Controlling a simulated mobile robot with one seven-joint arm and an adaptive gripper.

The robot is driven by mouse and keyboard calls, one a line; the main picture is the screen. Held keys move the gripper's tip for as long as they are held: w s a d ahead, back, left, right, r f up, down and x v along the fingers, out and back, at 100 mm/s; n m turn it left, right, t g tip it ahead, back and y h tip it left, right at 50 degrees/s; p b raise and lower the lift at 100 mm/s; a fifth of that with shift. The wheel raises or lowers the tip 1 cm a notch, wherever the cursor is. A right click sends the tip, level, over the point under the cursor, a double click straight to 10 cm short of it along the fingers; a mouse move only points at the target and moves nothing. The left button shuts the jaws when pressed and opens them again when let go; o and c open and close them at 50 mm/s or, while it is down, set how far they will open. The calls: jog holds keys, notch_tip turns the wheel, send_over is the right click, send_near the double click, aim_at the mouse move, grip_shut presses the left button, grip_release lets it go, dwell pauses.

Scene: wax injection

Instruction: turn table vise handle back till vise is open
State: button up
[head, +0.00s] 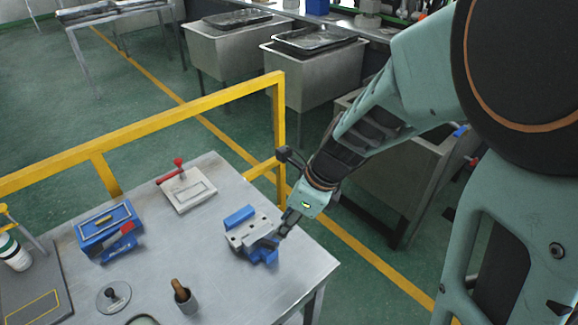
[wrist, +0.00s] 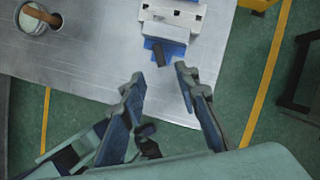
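The table vise (head: 243,238) is grey and blue and sits near the right corner of the metal table. Its grey body (wrist: 172,16) and blue end (wrist: 173,48) show at the top of the wrist view. A short dark bar, which looks like the vise handle (wrist: 158,53), sticks out from the blue end towards me. My gripper (wrist: 160,75) is open and empty, its two fingers spread just short of the bar and apart from it. In the head view my gripper (head: 285,226) is at the vise's right side and hides part of it. I cannot tell the jaw gap.
The metal table (head: 217,270) also holds a grey block with a red handle (head: 187,190), a blue box (head: 108,229), a cup with a brown-handled tool (head: 186,299) and a round lidded piece (head: 114,297). A yellow rail (head: 190,113) runs behind the table.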

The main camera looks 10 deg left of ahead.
aim_at(271, 243)
jog(key=b+x, duration=0.2)
jog(key=x, duration=0.7)
jog(key=shift+a+f, duration=0.1)
jog(key=shift+f, duration=0.15)
grip_shut()
